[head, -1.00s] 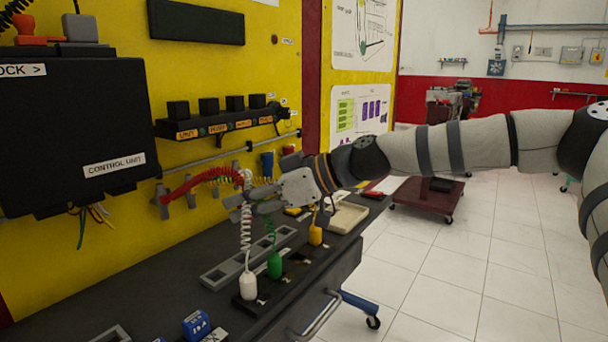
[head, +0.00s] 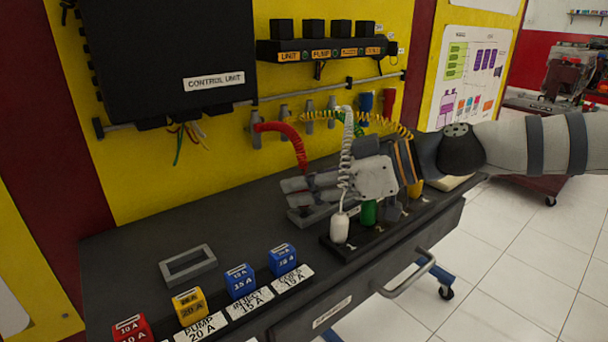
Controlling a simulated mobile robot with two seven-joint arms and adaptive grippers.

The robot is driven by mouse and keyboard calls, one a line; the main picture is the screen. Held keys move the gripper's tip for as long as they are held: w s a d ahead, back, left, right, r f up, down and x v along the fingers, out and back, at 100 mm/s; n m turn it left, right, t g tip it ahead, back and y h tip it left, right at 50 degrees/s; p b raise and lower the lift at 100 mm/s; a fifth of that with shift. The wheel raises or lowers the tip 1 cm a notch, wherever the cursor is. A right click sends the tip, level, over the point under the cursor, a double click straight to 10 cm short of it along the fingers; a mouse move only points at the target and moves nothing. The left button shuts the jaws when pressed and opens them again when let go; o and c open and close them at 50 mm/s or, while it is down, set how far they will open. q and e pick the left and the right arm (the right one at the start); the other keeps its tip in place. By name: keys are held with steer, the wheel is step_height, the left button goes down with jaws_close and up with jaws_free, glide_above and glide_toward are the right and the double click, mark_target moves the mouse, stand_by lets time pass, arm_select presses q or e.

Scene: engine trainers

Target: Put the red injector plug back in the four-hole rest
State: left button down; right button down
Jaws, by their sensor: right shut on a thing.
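My right gripper (head: 308,191) reaches in from the right, low over the bench, and is shut. The red coiled cord (head: 287,130) runs from a wall injector down to its fingers; the red plug at the cord's end is hidden among them. The black four-hole rest (head: 338,254) lies under and in front of the gripper. A white plug (head: 340,228) stands at its near-left end and a green plug (head: 369,212) beside it. A yellow plug (head: 416,188) shows partly behind the gripper. The other hole is not clear. My left gripper is not in view.
The white plug's coiled cord (head: 346,150) rises right in front of the fingers. A grey tray (head: 310,216) lies behind the rest, partly covered. A grey frame (head: 170,270) and several coloured fuse blocks (head: 240,282) stand to the left. The bench's left middle is clear.

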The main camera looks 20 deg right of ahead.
steer(key=shift+r, duration=0.1)
steer(key=shift+f+b, duration=0.3)
steer(key=shift+f, duration=0.6)
stand_by(0.7)
steer(key=c, duration=1.7)
jaws_free()
